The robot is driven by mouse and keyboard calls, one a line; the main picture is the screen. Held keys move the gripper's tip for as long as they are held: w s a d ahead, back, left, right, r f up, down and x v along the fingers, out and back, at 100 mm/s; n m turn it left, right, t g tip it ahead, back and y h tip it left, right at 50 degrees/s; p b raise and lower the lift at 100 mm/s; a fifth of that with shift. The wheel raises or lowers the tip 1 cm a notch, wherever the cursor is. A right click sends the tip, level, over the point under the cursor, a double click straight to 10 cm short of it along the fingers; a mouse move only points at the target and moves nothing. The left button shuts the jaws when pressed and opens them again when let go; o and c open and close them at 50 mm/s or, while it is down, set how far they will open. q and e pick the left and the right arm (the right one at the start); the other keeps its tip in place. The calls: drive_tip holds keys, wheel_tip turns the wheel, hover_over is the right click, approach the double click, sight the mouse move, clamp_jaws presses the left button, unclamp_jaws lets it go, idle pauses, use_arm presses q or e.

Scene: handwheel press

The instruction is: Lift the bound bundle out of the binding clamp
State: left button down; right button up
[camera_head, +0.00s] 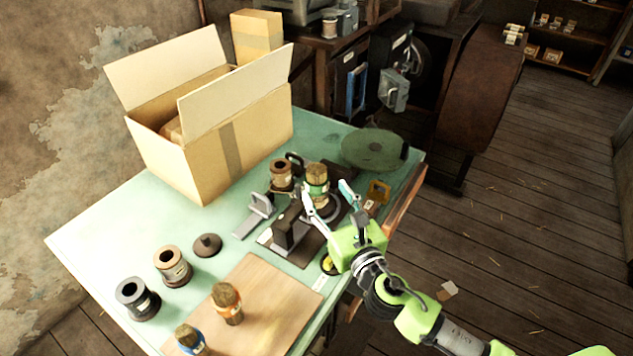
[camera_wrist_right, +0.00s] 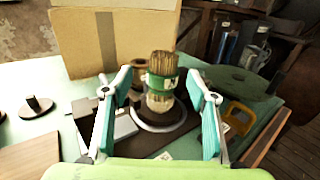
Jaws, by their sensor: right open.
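The bound bundle (camera_head: 316,178), straw-coloured with a green band, stands upright in the binding clamp (camera_head: 290,233), a dark metal device with a ring on a base plate. In the right wrist view the bundle (camera_wrist_right: 161,82) stands in the clamp's ring (camera_wrist_right: 160,120), between and beyond my fingers. My right gripper (camera_head: 330,200) is open and empty, its fingertips close to the bundle on the near side. It also shows in the right wrist view (camera_wrist_right: 160,105) with a finger on either side. I cannot tell whether either finger touches the bundle. My left gripper is not in view.
An open cardboard box (camera_head: 235,140) stands behind the clamp. Spools (camera_head: 172,266) and a dark knobbed disc (camera_head: 207,245) are at left. A wooden board (camera_head: 270,290) in front bears two other bundles (camera_head: 227,303).

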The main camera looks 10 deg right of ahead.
sight(321, 180)
drive_tip(key=w+p, duration=0.1)
drive_tip(key=w, duration=0.4)
drive_tip(key=shift+w, duration=0.1)
drive_tip(key=shift+w+a+f, duration=0.15)
drive_tip(key=shift+w+a, duration=0.05)
drive_tip(key=shift+w, duration=0.35)
drive_tip(key=c, duration=1.3)
